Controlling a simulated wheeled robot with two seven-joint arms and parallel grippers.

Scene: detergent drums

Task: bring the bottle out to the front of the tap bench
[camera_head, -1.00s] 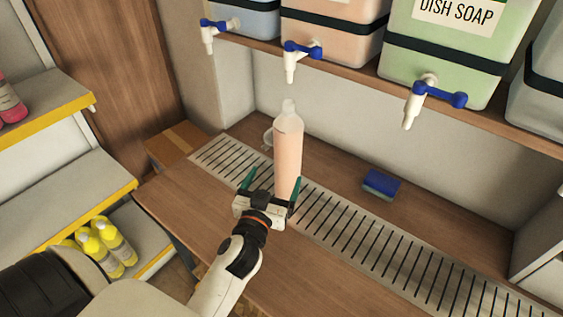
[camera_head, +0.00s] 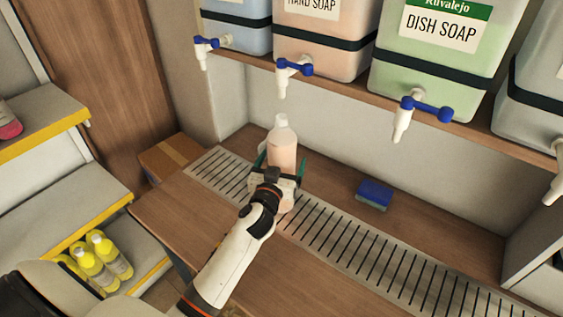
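A clear bottle of pale pink liquid with a white top (camera_head: 282,146) stands upright on the slatted drain grate (camera_head: 330,233) of the tap bench (camera_head: 178,225). My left gripper (camera_head: 281,163) reaches in from the front, with one green-tipped finger on each side of the bottle. The fingers look open, slightly wider than the bottle; whether either touches it is hard to tell. The gripper body hides the bottle's lower part. My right gripper is not in view.
Drums with blue-handled taps stand on a shelf above, including the hand soap drum (camera_head: 318,42) and dish soap drum (camera_head: 437,62). A blue sponge (camera_head: 374,194) lies right of the bottle. A cardboard box (camera_head: 172,158) is at left. The bench front is clear.

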